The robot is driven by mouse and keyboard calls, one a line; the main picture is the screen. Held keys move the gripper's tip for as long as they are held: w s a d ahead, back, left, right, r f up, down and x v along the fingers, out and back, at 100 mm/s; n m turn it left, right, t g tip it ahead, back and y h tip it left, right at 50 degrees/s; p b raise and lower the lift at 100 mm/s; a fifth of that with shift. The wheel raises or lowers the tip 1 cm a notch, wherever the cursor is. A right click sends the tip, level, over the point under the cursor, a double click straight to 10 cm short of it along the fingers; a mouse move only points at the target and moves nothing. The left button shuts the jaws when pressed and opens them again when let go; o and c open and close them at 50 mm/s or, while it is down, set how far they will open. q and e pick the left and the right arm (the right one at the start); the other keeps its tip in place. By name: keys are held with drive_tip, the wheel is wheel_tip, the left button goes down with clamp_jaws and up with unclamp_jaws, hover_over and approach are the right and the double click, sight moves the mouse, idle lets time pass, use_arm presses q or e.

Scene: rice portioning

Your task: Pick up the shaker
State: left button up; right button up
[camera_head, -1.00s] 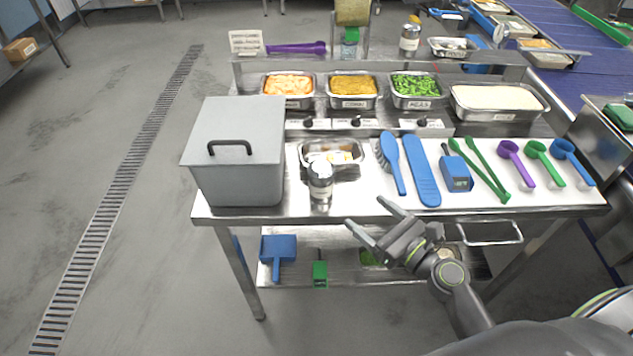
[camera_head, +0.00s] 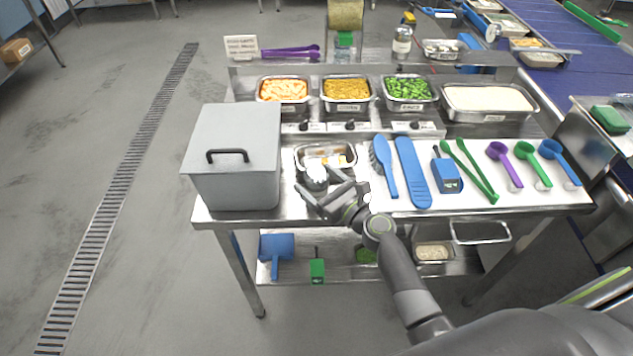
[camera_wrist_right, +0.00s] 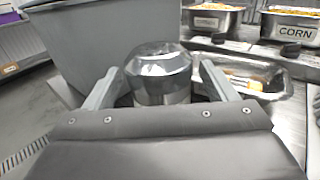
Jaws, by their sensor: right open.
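The shaker (camera_head: 315,173) stands upright near the table's front edge, just right of the grey box. It has a silver domed top, and its lower part is mostly hidden by my gripper in the head view. In the right wrist view the shaker (camera_wrist_right: 162,72) is between the two fingers. My right gripper (camera_head: 318,188) is open around the shaker, one finger on each side; I cannot tell whether either finger touches it. My left gripper is not in view.
A lidded grey box (camera_head: 232,160) stands close on the left. A steel tray (camera_head: 300,158) with food lies just behind the shaker. A blue brush (camera_head: 384,165) and other utensils lie to the right. Food pans (camera_head: 347,107) line the back. Another shaker (camera_head: 402,45) stands on the upper shelf.

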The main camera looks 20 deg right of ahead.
drive_tip(key=shift+x, duration=1.2)
drive_tip(key=c, duration=1.1)
drive_tip(key=shift+r, duration=0.1)
